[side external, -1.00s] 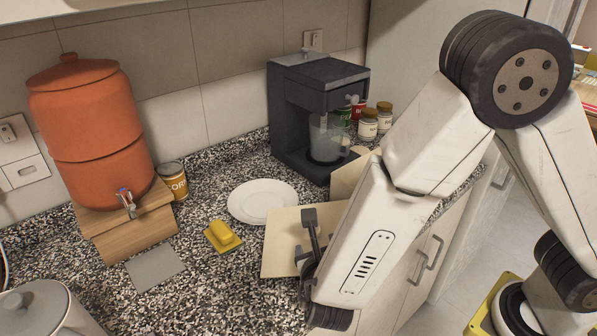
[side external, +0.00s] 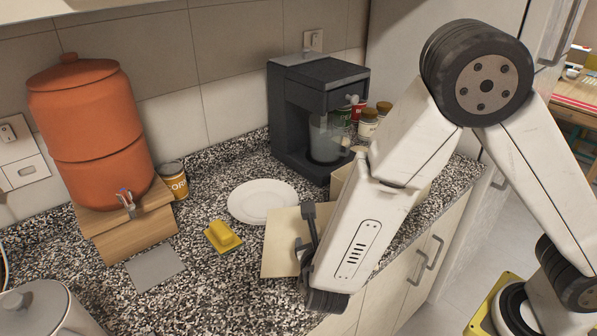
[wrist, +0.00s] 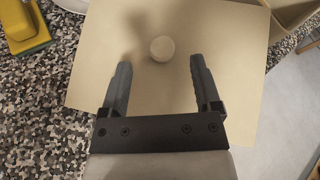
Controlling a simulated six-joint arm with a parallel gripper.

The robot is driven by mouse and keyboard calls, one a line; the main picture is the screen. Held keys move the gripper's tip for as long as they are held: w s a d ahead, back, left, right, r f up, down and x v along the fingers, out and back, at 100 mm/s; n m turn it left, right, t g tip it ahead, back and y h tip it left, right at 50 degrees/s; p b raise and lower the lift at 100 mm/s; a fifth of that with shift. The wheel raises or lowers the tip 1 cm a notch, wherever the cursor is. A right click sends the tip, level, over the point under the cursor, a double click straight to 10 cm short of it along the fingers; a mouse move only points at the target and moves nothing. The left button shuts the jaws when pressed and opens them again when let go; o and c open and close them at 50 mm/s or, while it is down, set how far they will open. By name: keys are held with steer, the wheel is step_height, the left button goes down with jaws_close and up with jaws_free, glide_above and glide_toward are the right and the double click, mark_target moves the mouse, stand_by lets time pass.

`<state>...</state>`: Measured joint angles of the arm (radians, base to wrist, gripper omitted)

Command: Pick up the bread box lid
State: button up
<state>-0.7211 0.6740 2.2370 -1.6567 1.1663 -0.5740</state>
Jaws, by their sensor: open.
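The bread box lid (side external: 279,245) is a flat cream board lying on the speckled counter, partly hidden behind my arm in the side view. In the wrist view the lid (wrist: 105,55) fills the middle, and its round pale knob (wrist: 162,48) stands near its far part. My gripper (wrist: 160,64) is open and empty over the lid. The knob appears between the lines of the two fingers, slightly beyond their tips, touching neither in the picture. In the side view my gripper (side external: 305,228) is partly hidden by my wrist.
A cream box (side external: 342,180), likely the bread box, is half hidden behind my arm. A dark coffee machine (side external: 318,110) stands behind. The counter's front edge is close on the right.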

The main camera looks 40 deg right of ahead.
steer(key=shift+x, duration=2.1)
steer(key=shift+d, duration=0.1)
jaws_close()
